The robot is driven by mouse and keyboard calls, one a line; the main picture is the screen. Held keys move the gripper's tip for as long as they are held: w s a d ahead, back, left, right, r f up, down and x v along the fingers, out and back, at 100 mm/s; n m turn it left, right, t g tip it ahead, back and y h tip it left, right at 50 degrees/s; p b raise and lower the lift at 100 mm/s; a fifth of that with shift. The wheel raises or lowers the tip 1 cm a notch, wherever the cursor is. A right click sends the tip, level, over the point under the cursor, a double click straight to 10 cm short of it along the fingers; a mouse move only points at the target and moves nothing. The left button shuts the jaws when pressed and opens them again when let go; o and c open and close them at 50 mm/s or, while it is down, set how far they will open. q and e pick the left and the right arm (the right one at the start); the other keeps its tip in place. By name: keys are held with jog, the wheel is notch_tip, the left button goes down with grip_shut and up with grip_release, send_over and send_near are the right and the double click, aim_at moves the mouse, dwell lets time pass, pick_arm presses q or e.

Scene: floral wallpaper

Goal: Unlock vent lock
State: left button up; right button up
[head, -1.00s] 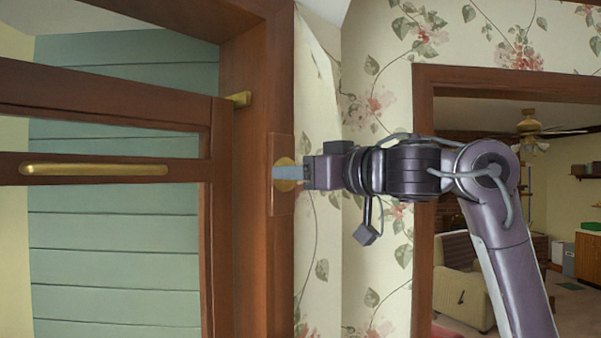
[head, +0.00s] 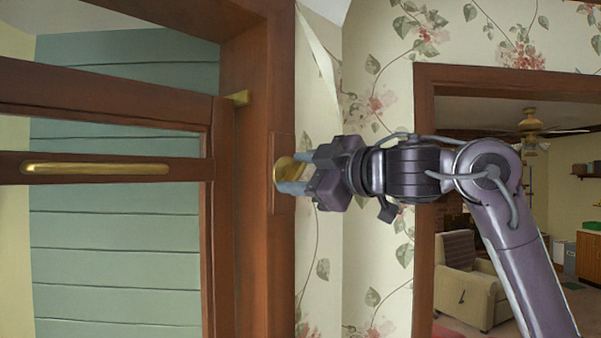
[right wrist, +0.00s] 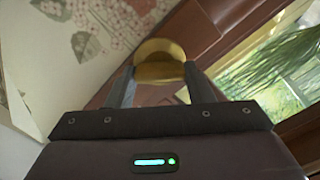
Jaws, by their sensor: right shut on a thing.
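The vent lock is a round brass knob (head: 285,171) on a wooden plate (head: 276,203) fixed to the door frame. My right gripper (head: 297,172) reaches it from the right and is shut on it, with one finger above and one below in the head view. In the right wrist view the brass knob (right wrist: 160,62) sits between the two fingertips (right wrist: 157,78). A framed door or vent panel with a long brass handle (head: 97,169) stands at the left. My left gripper is not in view.
A small brass piece (head: 238,98) sits at the upper edge of the panel beside the frame. Floral wallpaper (head: 378,270) covers the wall to the right. An open doorway with an armchair (head: 470,285) lies farther right.

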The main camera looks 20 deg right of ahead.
jog(key=n, duration=0.4)
jog(key=shift+n, duration=0.3)
jog(key=shift+c, duration=0.2)
jog(key=shift+o, duration=0.2)
jog(key=n, duration=0.4)
jog(key=shift+f, duration=0.15)
jog(key=shift+a+n, duration=0.1)
jog(key=shift+n, duration=0.2)
jog(key=o, duration=0.9)
jog(key=shift+s, duration=0.1)
jog(key=shift+o, duration=0.3)
jog(key=shift+s+d+f+b, duration=0.15)
jog(key=shift+s+d+b, duration=0.15)
jog(key=shift+s+b, duration=0.15)
jog(key=b+v, duration=0.3)
jog(key=v, duration=0.3)
jog(key=shift+s, duration=0.4)
